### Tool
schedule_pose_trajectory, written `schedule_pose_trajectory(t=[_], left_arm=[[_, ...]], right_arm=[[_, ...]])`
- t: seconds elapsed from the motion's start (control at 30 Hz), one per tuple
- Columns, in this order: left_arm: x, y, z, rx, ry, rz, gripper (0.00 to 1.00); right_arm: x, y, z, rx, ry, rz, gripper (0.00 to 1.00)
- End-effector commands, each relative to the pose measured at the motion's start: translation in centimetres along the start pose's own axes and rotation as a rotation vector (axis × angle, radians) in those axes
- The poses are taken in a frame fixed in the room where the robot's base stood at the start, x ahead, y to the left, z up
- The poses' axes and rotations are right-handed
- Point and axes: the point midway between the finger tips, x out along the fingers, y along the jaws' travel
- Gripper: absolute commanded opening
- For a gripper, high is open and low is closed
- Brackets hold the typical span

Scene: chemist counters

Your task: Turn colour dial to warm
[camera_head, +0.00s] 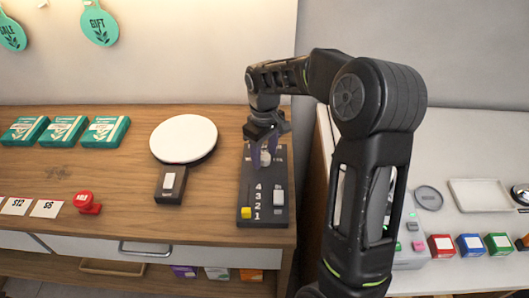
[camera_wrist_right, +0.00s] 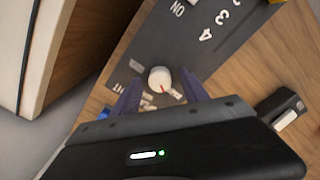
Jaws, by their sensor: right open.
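The colour dial (camera_wrist_right: 159,78) is a small white round knob with a red mark, on a dark control panel (camera_wrist_right: 215,50). In the right wrist view the red mark is on the dial's lower right side, and small pale labels lie around it. My right gripper (camera_wrist_right: 160,93) is open, with one purple finger on each side of the dial; I cannot tell if they touch it. In the head view my right gripper (camera_head: 266,143) is over the far end of the panel (camera_head: 248,190) and partly hides the dial. My left gripper is not in view.
A second, white counter (camera_head: 460,135) lies right, across a gap.

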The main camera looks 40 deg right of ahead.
Motion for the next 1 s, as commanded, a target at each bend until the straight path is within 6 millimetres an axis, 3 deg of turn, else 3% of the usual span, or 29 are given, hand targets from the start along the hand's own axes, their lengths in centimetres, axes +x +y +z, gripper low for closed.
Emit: schedule_pose_trajectory(t=[0.17,0.6,1.0], left_arm=[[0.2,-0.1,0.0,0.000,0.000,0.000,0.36],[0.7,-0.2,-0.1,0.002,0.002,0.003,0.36],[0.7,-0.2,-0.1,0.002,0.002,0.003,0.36]], right_arm=[[-1.2,0.0,-0.1,0.000,0.003,0.001,0.52],[-7.4,0.0,-0.1,-0.001,0.002,0.001,0.52],[-7.8,0.0,0.0,0.000,0.001,0.000,0.52]])
